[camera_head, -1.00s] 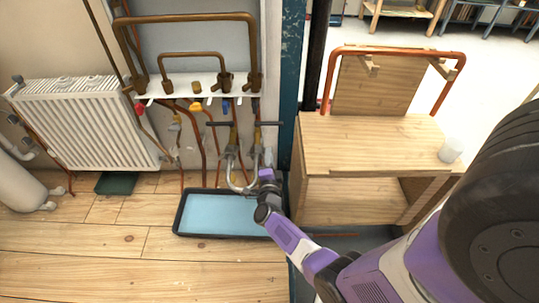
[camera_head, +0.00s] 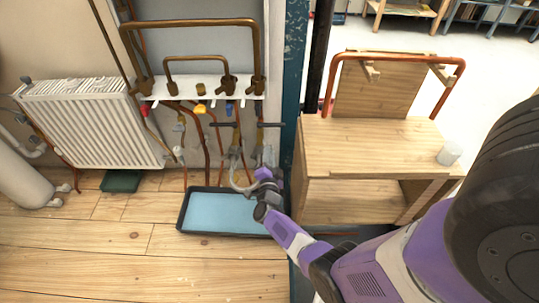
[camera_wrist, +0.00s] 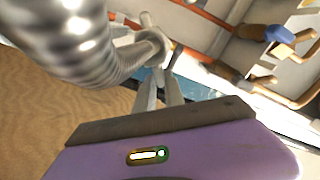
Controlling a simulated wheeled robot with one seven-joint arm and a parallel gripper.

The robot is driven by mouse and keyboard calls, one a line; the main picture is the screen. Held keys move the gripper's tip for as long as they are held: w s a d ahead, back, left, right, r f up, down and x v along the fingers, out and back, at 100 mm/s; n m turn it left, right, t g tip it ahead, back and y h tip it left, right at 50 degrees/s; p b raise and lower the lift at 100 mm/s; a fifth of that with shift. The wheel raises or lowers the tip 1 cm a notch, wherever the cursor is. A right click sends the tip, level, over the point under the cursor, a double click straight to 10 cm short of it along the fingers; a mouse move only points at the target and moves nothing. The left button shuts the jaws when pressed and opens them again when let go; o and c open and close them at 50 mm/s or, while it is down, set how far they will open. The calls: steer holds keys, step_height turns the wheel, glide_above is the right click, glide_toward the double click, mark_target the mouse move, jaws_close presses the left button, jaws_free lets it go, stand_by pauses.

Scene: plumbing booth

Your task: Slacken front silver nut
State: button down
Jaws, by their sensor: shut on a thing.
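The silver nut (camera_wrist: 152,40) sits at the end of a shiny corrugated hose (camera_wrist: 82,35) in the wrist view, partly hidden by the fingers. My gripper (camera_wrist: 157,72) has its two grey fingers shut on it. In the head view my gripper (camera_head: 262,174) is low at the front of the pipework, just above the right end of the blue tray. The curved silver hose (camera_head: 236,180) shows beside it. The nut itself is too small to tell apart there.
The blue tray (camera_head: 215,212) with a dark rim lies on the wooden floor below the pipes. A teal post (camera_head: 290,80) and a wooden bench (camera_head: 375,145) with a white cup (camera_head: 449,153) stand to the right. A white radiator (camera_head: 90,122) is at left.

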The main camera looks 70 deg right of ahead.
steer(key=c, duration=1.7)
jaws_free()
steer(key=p+v, duration=0.2)
steer(key=v, duration=0.6)
steer(key=shift+p, duration=0.4)
steer(key=shift+w, duration=0.1)
